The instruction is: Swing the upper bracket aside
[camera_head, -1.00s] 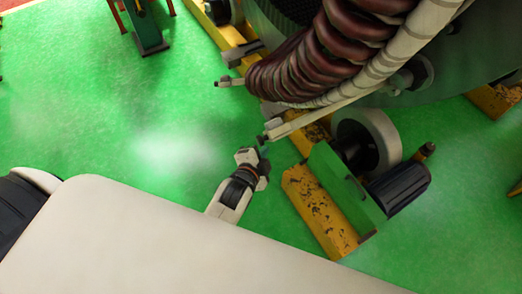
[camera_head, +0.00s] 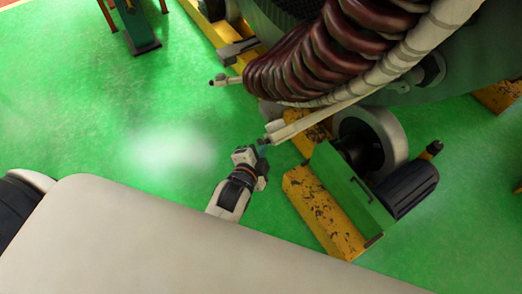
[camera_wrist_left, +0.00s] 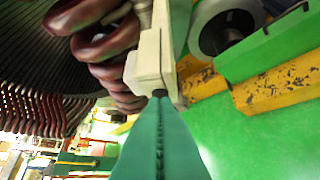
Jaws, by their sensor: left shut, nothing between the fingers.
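The upper bracket (camera_head: 292,128) is a pale beige bar below the dark red coils in the head view, with its near end beside my left gripper. In the left wrist view the beige bracket (camera_wrist_left: 149,66) is straight ahead, just beyond the fingertips. My left gripper (camera_head: 263,150) is shut and empty. Its teal fingers (camera_wrist_left: 158,102) lie together, with their tips at or very near the bracket's end block; I cannot tell whether they touch. My right gripper is not in view.
Dark red wrapped coils (camera_head: 300,62) hang above the bracket. A grey roller (camera_head: 376,140) on a yellow and green stand (camera_head: 325,212) is close on the right. A second small arm (camera_head: 224,80) sticks out at the upper left. Green floor (camera_head: 100,110) is open to the left.

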